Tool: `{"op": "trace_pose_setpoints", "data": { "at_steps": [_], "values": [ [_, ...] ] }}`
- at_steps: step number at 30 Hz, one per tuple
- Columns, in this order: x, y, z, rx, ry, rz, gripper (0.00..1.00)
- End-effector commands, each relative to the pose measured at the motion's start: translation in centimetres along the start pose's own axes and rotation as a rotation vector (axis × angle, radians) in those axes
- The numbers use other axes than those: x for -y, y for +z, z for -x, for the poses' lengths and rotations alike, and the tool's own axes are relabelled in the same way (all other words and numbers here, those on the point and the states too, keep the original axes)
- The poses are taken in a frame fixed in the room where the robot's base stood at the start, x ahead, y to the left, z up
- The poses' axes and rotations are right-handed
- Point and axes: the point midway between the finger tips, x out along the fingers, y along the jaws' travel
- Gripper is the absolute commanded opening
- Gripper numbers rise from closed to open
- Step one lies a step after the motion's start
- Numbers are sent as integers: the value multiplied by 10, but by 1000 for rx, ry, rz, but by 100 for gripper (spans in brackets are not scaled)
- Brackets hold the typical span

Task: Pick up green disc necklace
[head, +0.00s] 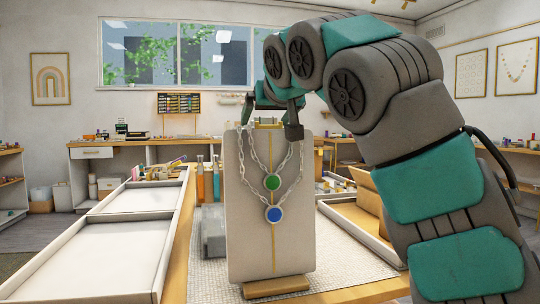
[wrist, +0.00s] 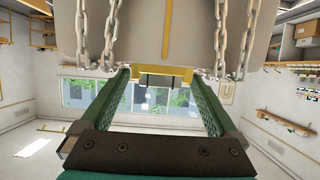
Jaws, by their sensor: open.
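The green disc necklace (head: 272,183) hangs on a pale upright display stand (head: 243,245). Its silver chain drapes over the stand's front, and the green disc lies above the blue disc of a second necklace (head: 274,214). My gripper (head: 270,120) is open at the top edge of the stand, its fingers apart on either side of the middle. In the wrist view my gripper (wrist: 160,74) shows both green fingers with nothing held. Silver chains (wrist: 110,35) hang at left and right, near the fingertips. I cannot tell there which chain belongs to which necklace, and no disc shows.
Small bottles (head: 208,180) stand behind the stand, beside a grey block (head: 213,232). A wooden tray (head: 350,225) is at the right. The woven mat (head: 335,268) is bare right of the stand.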

Motion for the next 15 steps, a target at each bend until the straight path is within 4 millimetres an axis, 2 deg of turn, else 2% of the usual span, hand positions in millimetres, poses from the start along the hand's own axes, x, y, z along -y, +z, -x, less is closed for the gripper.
{"op": "trace_pose_setpoints", "data": {
  "at_steps": [6, 15],
  "values": [
    [0, 0, -1, -1, 0, 0, 95],
    [0, 0, 0, -1, 0, 0, 62]
  ]
}}
